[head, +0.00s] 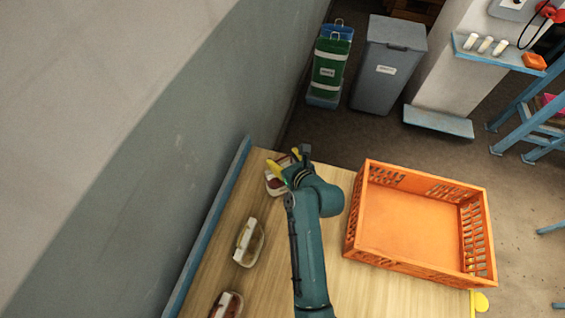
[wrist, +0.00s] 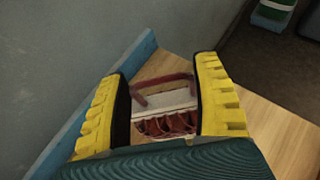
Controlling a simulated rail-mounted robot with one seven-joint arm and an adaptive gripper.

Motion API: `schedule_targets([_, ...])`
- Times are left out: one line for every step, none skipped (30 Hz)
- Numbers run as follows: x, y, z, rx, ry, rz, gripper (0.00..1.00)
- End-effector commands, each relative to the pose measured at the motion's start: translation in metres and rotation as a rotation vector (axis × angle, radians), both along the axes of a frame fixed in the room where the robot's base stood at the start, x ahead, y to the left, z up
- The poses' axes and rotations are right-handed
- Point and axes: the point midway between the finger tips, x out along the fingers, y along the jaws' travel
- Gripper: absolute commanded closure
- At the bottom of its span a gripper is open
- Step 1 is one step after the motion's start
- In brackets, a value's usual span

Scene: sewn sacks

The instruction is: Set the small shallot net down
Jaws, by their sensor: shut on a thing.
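The small shallot net (head: 273,187) has a pale band and dark red contents. It is at the far left corner of the wooden table (head: 345,290), partly hidden by my gripper (head: 286,170). In the wrist view the net (wrist: 168,124) is between the yellow fingers of my gripper (wrist: 163,72), with a dark red handle at its far side and a white band across it. My gripper is shut on the net. I cannot tell whether the net's underside touches the table.
Two other sacks with pale bands, one middle (head: 248,243) and one near (head: 227,305), lie along the table's left side. A blue edge rail (head: 208,222) and grey wall bound that side. An empty orange crate (head: 410,225) stands right of my arm. Bins are beyond the table.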

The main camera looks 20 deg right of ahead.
Motion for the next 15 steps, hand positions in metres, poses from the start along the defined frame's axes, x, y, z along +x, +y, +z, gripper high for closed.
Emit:
schedule_targets([0.001,-0.0006,-0.0064,0.0,-0.004,-0.001,0.73])
schedule_targets([0.0011,-0.0007,-0.008,-0.001,-0.006,-0.001,0.73])
schedule_targets([0.0015,-0.0008,-0.0081,-0.001,-0.008,-0.001,0.73])
schedule_targets([0.0015,-0.0008,-0.0075,-0.002,-0.008,-0.002,0.73])
schedule_targets([0.0015,-0.0008,-0.0072,-0.002,-0.008,-0.001,0.73])
schedule_targets([0.0013,-0.0007,-0.0072,-0.002,-0.008,-0.001,0.73])
schedule_targets([0.0013,-0.0007,-0.0074,-0.002,-0.007,-0.001,0.73])
schedule_targets([0.0012,-0.0006,-0.0075,-0.002,-0.007,-0.001,0.73])
schedule_targets([0.0011,-0.0006,-0.0081,-0.001,-0.007,-0.001,0.73])
schedule_targets([0.001,-0.0005,-0.009,-0.001,-0.006,-0.001,0.73])
schedule_targets([0.001,-0.0005,-0.0101,-0.001,-0.006,-0.001,0.73])
schedule_targets([-0.0002,0.0,-0.0136,0.0,0.0,0.0,0.29])
schedule_targets([-0.0002,0.0001,-0.0134,0.0,0.0,0.0,0.23])
schedule_targets([-0.0002,0.0001,-0.0134,0.0,0.0,0.0,0.17])
schedule_targets([-0.0002,0.0001,-0.0134,0.0,0.0,0.0,0.1])
